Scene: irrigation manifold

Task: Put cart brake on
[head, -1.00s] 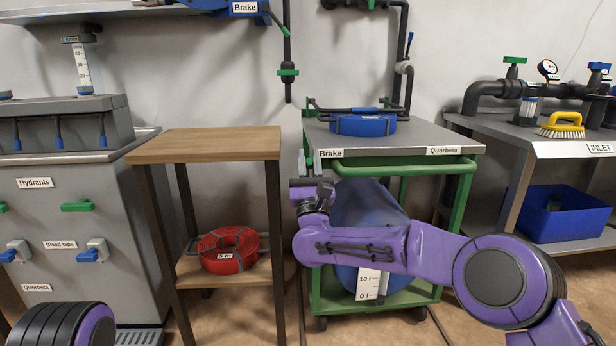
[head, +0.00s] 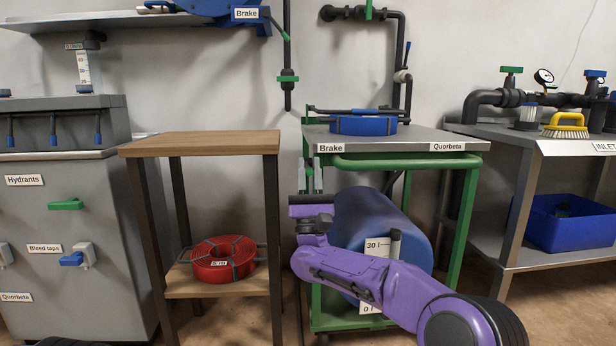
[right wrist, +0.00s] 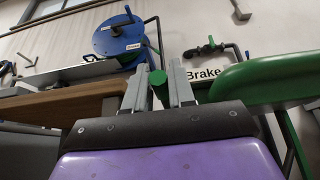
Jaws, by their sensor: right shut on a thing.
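The green cart (head: 465,215) has a grey top and a "Brake" label (head: 330,148) at its left front corner. My right gripper (head: 312,172) is just below that label, at the cart's left front, with its fingers pointing up. In the right wrist view it (right wrist: 163,88) is shut on a green round grip (right wrist: 159,84), which looks like the cart's brake lever. The rest of the lever is hidden by the fingers and hand. The green push handle (right wrist: 268,76) is to the right of the fingers. My left gripper is not in view.
A blue coiled hose (head: 362,125) lies on the cart top, and a blue tank (head: 375,225) is below. A wooden table (head: 205,143) stands close on the left, with a red hose coil (head: 223,262) on its shelf. A grey bench (head: 560,147) is on the right.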

